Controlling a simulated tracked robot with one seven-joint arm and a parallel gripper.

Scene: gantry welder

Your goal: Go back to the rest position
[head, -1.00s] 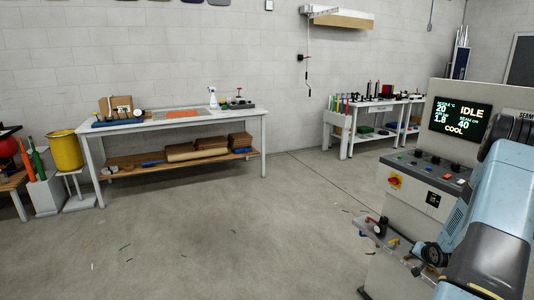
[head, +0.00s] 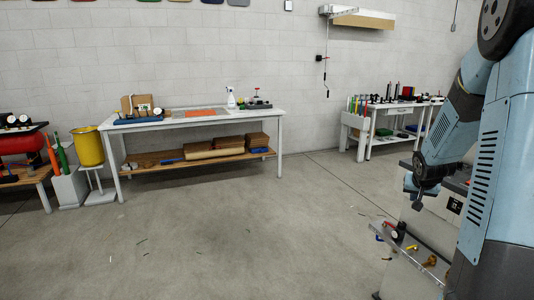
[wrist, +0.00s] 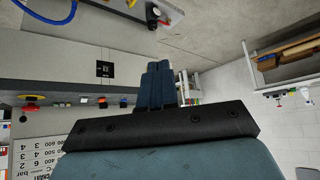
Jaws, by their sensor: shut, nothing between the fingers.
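My gripper (head: 416,201) hangs at the end of my blue arm on the right of the head view, in front of the grey machine cabinet (head: 425,226). In the wrist view, the gripper's blue-grey fingers (wrist: 156,84) are together, with nothing held between them. The cabinet's front with buttons and a dark square label (wrist: 105,69) fills the left of the wrist view. My arm hides the cabinet's screen in the head view.
A metal ledge (head: 405,246) with small fittings juts from the cabinet below my gripper. A white workbench (head: 205,121) stands at the back wall, with a yellow bin (head: 89,147) to its left. A tool table (head: 357,124) stands back right.

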